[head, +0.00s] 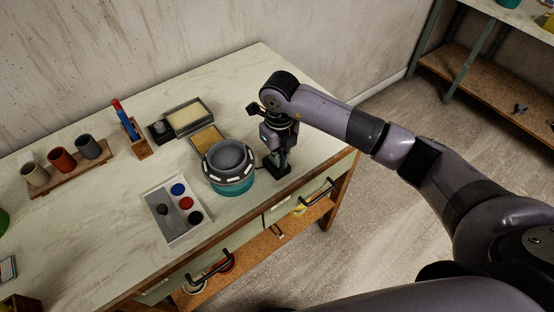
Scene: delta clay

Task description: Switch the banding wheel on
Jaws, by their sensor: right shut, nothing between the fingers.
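The banding wheel (229,184) stands near the front of the table, with a teal base and a grey round bowl-like top. Just right of it is a small dark box (283,170) with a bit of green, partly hidden by my gripper. A thin dark cable seems to run between the box and the wheel. My right gripper (273,160) points down at this box, shut and empty; I cannot tell whether its tips touch it. The state of any switch is too small to tell. My left gripper is out of view.
A white tray (159,231) with blue, red and black discs lies left of the wheel. Behind are a sponge tray (190,117), a brush holder (140,150) and a wooden rack (70,177) with cups. Drawer handles (212,270) stick out in front. The table's back right is clear.

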